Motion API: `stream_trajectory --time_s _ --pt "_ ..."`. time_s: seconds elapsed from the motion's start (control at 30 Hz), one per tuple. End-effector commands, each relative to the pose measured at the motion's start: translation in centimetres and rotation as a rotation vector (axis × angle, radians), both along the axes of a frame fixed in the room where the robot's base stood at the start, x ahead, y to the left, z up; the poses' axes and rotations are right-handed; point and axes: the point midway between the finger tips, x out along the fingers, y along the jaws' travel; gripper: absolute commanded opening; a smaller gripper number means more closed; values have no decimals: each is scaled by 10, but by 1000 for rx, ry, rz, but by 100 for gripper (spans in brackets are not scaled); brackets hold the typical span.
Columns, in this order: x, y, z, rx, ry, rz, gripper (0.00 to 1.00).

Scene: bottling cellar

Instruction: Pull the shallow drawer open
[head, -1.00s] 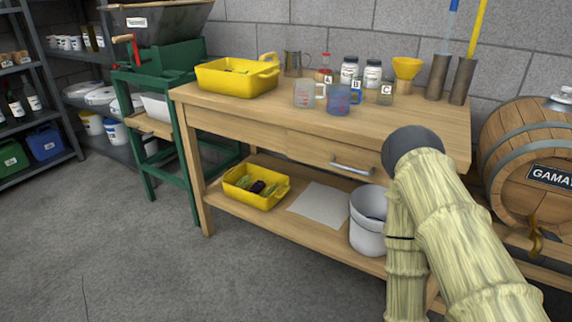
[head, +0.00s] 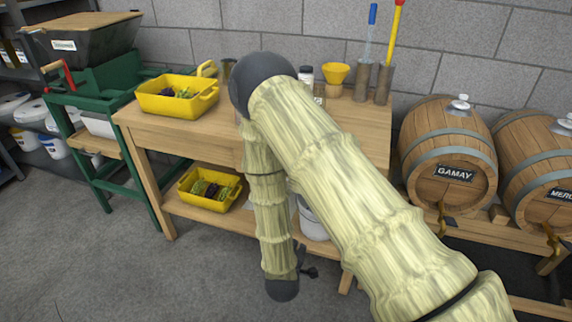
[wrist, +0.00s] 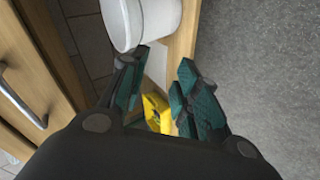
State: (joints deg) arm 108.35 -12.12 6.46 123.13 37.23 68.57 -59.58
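The shallow drawer (wrist: 52,60) has a plain wooden front and shows at the left of the wrist view. Its metal bar handle (wrist: 22,100) is at the far left there, clear of my fingers. In the head view my arm covers the handle and most of the drawer front under the wooden table top (head: 350,127). My gripper (wrist: 163,62) is open, with teal-padded fingers apart and nothing between them. It is off to the side of the handle, not touching it. In the head view the gripper is mostly hidden at the low end of my arm.
A white bucket (wrist: 140,20) stands on the lower shelf close beyond my fingertips. A yellow crate (head: 212,202) is also on that shelf. A yellow tub (head: 178,104), a funnel (head: 335,75) and tubes stand on top. Barrels (head: 450,150) are at right; the front floor is clear.

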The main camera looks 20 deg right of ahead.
Motion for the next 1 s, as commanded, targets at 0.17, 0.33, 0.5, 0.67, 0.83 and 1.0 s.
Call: stream_trajectory --time_s 0.17,0.33,0.5,0.67,0.83,1.0 --pt "44 18 94 -214 -92 42 31" --pt "69 32 153 -383 -139 49 31" --pt "80 39 183 -479 -156 43 31" --pt "86 38 188 -505 -158 40 31" --pt "101 27 184 -504 -157 38 31" --pt "124 12 178 -502 -158 37 31"
